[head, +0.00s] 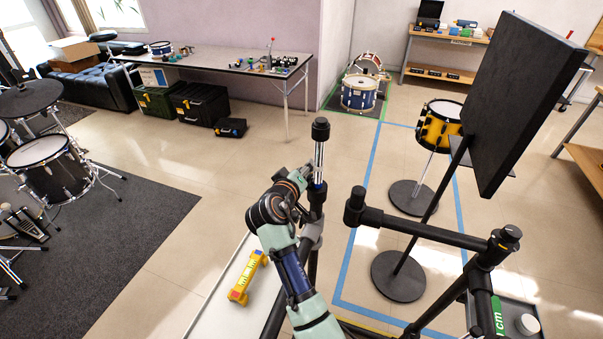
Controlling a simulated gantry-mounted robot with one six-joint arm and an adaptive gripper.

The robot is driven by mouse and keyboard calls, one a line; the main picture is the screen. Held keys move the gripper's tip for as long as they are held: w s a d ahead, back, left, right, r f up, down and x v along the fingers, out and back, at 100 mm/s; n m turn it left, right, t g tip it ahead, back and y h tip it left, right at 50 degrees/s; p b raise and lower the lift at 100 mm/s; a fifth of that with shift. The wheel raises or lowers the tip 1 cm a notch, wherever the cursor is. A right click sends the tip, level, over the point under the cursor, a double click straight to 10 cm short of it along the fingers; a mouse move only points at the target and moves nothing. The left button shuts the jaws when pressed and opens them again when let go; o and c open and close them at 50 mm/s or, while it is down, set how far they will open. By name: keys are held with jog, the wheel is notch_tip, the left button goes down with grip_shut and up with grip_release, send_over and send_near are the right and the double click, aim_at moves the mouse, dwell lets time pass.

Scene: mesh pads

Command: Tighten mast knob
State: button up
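A thin upright silver and black post (319,165) stands in the middle of the head view, with a wider black cap (320,129) on top. I cannot tell which part is the mast knob. My gripper (311,174) reaches to the post below the cap, at its left side. The fingers are small and dark against the post, so I cannot tell whether they touch or close on anything. My arm's wrist hides part of the stand below. A black horizontal bar (420,229) at the right has a round knob-like end (355,204).
A tall black panel (520,100) leans at the right on a pole with a round base (398,276). A yellow drum (437,125) stands behind it.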

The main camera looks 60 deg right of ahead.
jog(key=c, duration=0.9)
jog(key=shift+c, duration=0.2)
jog(key=shift+d+m+g+h+b, duration=0.1)
jog(key=shift+m+g+h+b, duration=0.25)
jog(key=shift+b, duration=0.6)
jog(key=shift+b, duration=0.35)
jog(key=m+g+h+b, duration=0.1)
jog(key=b, duration=0.2)
jog(key=g+b, duration=0.1)
jog(key=b, duration=0.2)
jog(key=shift+s+f+m+h, duration=0.15)
jog(key=shift+f+m+h, duration=0.15)
jog(key=shift+m+h, duration=0.05)
jog(key=m+g+b, duration=0.1)
jog(key=g+b, duration=0.1)
jog(key=b, duration=0.1)
jog(key=r+m+g+h+b, duration=0.1)
jog(key=b, duration=0.2)
jog(key=shift+s+g, duration=0.2)
jog(key=shift+g, duration=0.15)
jog(key=shift+c, duration=0.2)
jog(key=shift+s+r+m+g+h+b, duration=0.15)
jog(key=shift+m+g+h+b, duration=0.25)
jog(key=shift+m+g+b, duration=0.85)
jog(key=shift+g+b, duration=0.45)
jog(key=shift+b, duration=0.9)
jog(key=shift+s+a+m+g, duration=0.1)
jog(key=shift+a+m+g, duration=0.1)
jog(key=shift+m+g, duration=0.7)
